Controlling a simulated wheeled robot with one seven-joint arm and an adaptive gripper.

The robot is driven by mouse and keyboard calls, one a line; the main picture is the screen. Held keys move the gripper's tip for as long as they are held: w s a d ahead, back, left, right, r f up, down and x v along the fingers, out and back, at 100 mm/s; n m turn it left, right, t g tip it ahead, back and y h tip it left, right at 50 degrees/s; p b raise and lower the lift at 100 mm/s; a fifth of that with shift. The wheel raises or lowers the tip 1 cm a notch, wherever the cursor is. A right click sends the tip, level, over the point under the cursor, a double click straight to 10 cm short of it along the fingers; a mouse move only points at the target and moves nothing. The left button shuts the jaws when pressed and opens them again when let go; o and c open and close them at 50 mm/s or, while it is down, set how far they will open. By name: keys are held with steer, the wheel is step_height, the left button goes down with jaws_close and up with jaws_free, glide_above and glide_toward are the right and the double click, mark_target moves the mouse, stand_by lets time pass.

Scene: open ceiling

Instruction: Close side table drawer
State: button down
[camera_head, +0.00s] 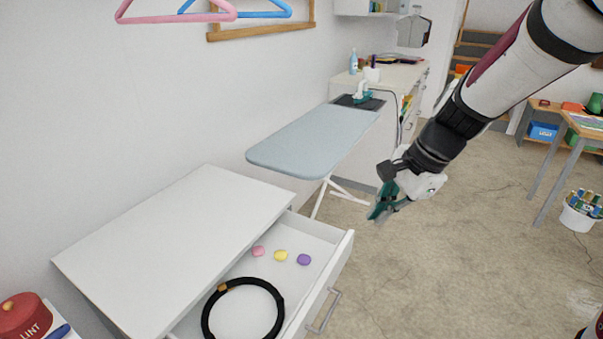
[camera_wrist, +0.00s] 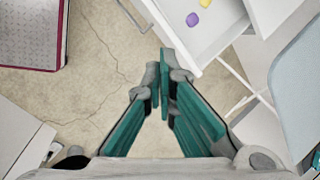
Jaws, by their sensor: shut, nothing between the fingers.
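The white side table (camera_head: 175,245) stands against the wall at lower left in the head view. Its drawer (camera_head: 325,262) is pulled out, with a metal handle (camera_head: 323,311) on its front. Inside lie a black ring-shaped item (camera_head: 281,303) and a pink, a yellow and a purple (camera_head: 304,260) small object. My gripper (camera_head: 377,213) is shut and empty, in the air to the right of the drawer's far corner.
An ironing board (camera_head: 315,138) stands just beyond the side table, with its white legs (camera_head: 345,193) near the drawer. A white cabinet (camera_head: 400,78) is behind it. Open floor (camera_head: 450,270) lies to the right of the drawer.

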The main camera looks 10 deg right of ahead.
steer(key=w+d+f+m+b, duration=0.1)
steer(key=w+d+f+m, duration=0.4)
steer(key=f, duration=0.5)
steer(key=w+d+f+m+b, duration=0.2)
steer(key=w+d+f+m, duration=0.25)
steer(key=f, duration=0.45)
steer(key=w+a+f+b, duration=0.1)
steer(key=w+a+f, duration=0.4)
steer(key=f, duration=0.4)
steer(key=shift+a+m, duration=0.45)
steer(key=shift+a, duration=0.1)
steer(key=shift+a, duration=0.1)
steer(key=b, duration=0.2)
glide_toward(281, 234)
steer(key=x, duration=0.2)
steer(key=d+x, duration=0.1)
steer(key=x, duration=0.1)
steer(key=shift+s+f, duration=0.1)
steer(key=shift+f, duration=0.4)
steer(key=shift+w+a, duration=0.25)
steer(key=shift+a, duration=0.2)
steer(key=shift+a+r, duration=0.1)
